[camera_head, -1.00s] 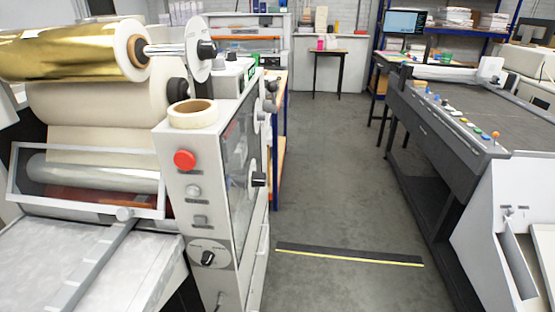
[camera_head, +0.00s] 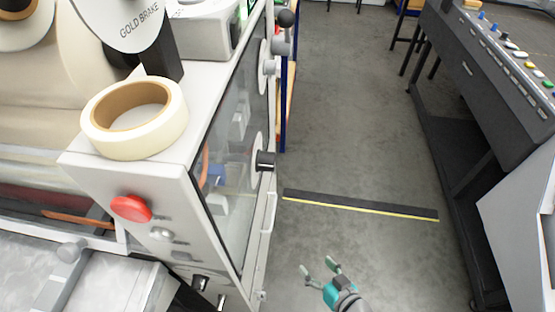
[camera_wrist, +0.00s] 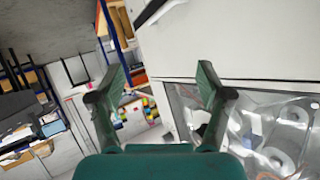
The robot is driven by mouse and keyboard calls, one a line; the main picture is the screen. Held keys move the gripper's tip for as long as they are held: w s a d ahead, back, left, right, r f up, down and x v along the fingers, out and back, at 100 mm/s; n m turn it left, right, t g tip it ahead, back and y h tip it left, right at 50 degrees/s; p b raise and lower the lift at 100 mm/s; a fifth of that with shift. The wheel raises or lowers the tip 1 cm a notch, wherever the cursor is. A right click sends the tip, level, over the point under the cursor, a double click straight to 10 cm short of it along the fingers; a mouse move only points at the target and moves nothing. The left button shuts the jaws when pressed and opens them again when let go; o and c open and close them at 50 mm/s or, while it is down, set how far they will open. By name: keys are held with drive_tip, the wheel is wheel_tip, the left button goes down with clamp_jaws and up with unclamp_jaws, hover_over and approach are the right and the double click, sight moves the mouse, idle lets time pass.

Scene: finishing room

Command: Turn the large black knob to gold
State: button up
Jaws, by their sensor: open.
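On the white machine's (camera_head: 100,175) front panel, below a red button (camera_head: 130,208) and a silver button, a black knob (camera_head: 200,283) shows at a steep angle near the bottom of the head view. Its labels and pointer cannot be read. My gripper (camera_head: 319,266) is open and empty, low over the floor right of the machine, apart from the knob. In the wrist view my gripper (camera_wrist: 163,75) has its two green fingers spread with nothing between them. I cannot make out the front-panel knob in the wrist view.
A disc (camera_head: 135,22) marked GOLD BRAKE and a tape roll (camera_head: 135,118) are at the machine's top. Another black knob (camera_head: 265,160) sticks out from its right side. The aisle floor (camera_head: 360,130) is free, with a yellow-edged strip (camera_head: 360,204). A grey table (camera_head: 480,75) stands right.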

drive_tip(key=w+a+r+n+y, duration=0.2)
drive_tip(key=w+r, duration=0.1)
drive_tip(key=w, duration=0.3)
drive_tip(key=n+g+y, duration=0.7)
drive_tip(key=n+y, duration=0.3)
drive_tip(key=n, duration=0.4)
approach(275, 162)
drive_tip(key=x, duration=1.1)
drive_tip(key=shift+w+f, duration=0.15)
drive_tip(key=shift+f, duration=0.05)
drive_tip(key=c, duration=1.2)
